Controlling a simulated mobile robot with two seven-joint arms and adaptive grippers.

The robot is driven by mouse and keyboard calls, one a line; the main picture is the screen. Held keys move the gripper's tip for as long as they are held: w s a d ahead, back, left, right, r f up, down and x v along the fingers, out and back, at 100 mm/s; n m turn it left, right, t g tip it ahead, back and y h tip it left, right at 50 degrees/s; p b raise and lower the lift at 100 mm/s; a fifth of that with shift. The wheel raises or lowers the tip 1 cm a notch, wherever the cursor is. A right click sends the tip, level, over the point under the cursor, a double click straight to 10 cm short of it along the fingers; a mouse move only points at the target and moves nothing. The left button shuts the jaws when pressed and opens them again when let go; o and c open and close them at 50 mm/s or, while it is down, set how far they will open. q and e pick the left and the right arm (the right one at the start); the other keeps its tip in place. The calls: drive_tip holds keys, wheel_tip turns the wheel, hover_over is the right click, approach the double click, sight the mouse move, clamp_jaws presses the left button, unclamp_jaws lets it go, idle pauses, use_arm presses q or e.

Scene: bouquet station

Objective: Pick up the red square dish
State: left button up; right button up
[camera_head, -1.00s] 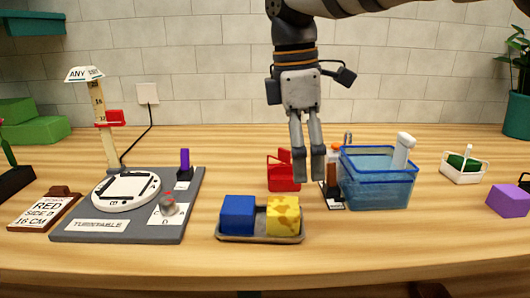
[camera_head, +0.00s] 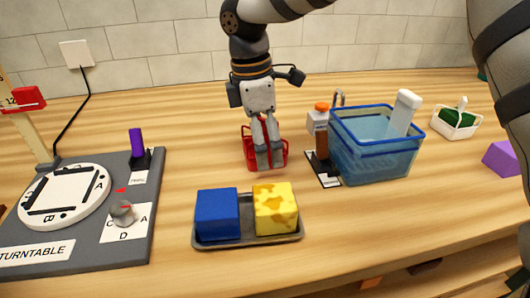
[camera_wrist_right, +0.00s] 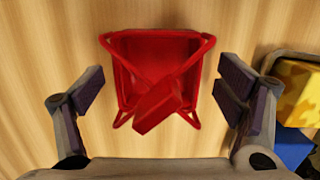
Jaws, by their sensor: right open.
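The red square dish (camera_head: 249,151) stands on the wooden table, left of the blue basin, partly hidden behind my right gripper in the head view. In the right wrist view the dish (camera_wrist_right: 155,70) shows from above, with thin red bars crossing over it to a red block-like handle. My right gripper (camera_head: 268,160) points down at the dish. In the right wrist view its fingers (camera_wrist_right: 162,90) are open, one on each side of the dish, with gaps between. Nothing is held. My left gripper is not in view.
A tray (camera_head: 248,239) with a blue block (camera_head: 217,214) and a yellow block (camera_head: 275,209) lies in front. A blue basin (camera_head: 372,150) and an orange-capped bottle (camera_head: 321,130) stand to the right. A turntable board (camera_head: 120,245) is at left.

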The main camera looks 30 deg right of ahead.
drive_tip(key=shift+f, duration=0.55)
drive_tip(key=c, duration=1.5)
drive_tip(key=shift+r, duration=0.1)
